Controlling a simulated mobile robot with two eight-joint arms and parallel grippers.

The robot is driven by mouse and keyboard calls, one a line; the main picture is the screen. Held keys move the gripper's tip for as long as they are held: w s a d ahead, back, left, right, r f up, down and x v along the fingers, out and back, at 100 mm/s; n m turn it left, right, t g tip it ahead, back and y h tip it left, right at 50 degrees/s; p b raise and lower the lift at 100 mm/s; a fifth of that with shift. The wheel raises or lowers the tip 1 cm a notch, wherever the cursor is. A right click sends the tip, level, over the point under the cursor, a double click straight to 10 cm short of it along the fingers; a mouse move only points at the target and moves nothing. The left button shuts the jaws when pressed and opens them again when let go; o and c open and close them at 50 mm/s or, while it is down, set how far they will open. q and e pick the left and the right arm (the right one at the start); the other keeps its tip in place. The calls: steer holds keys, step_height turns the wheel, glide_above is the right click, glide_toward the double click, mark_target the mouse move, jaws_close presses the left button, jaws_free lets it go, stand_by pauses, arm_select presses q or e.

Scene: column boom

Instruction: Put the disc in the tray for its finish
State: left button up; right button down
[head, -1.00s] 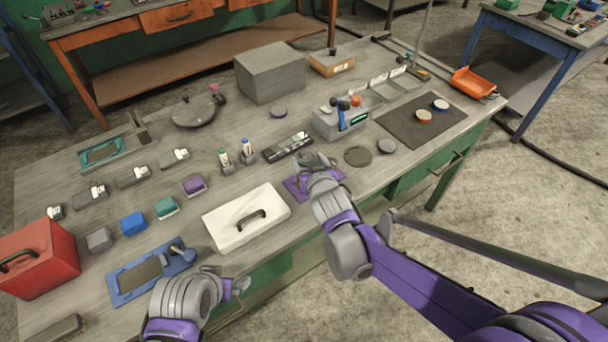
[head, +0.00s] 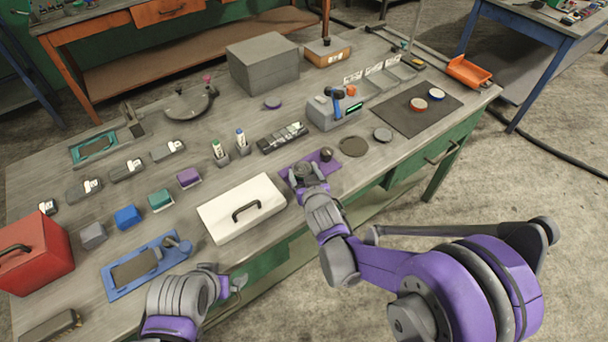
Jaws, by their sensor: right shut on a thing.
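My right gripper (head: 303,180) is shut on a small dark round thing (head: 304,169) over the purple fixture (head: 318,163) at the table's near edge. The fingers hide part of it, and I cannot tell whether it touches the fixture. Three grey trays with white labels stand at the back right; one is the right-hand tray (head: 403,71). A grey disc (head: 382,134) lies nearer. My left gripper (head: 234,283) is by the near edge; its jaw opening is unclear.
A grey device (head: 335,113) with a blue-handled tool stands before the trays. A white case (head: 240,208) lies left of my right gripper. A blue fixture (head: 145,265), a red box (head: 35,252) and a large grey block (head: 262,65) also occupy the table.

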steer(key=shift+f, duration=0.2)
steer(key=shift+f, duration=0.15)
jaws_free()
steer(key=v, duration=1.1)
steer(key=shift+a+r, duration=0.25)
steer(key=shift+r, duration=0.05)
steer(key=shift+d, duration=0.35)
steer(key=s+d+m+g+h, duration=0.2)
steer(key=s+d+g+h, duration=0.15)
steer(key=s+d, duration=0.65)
steer(key=s+d+f+g, duration=0.2)
steer(key=s+d+g, duration=0.2)
steer(key=s, duration=0.6)
steer(key=shift+d+m, duration=0.3)
steer(key=shift+d, duration=0.3)
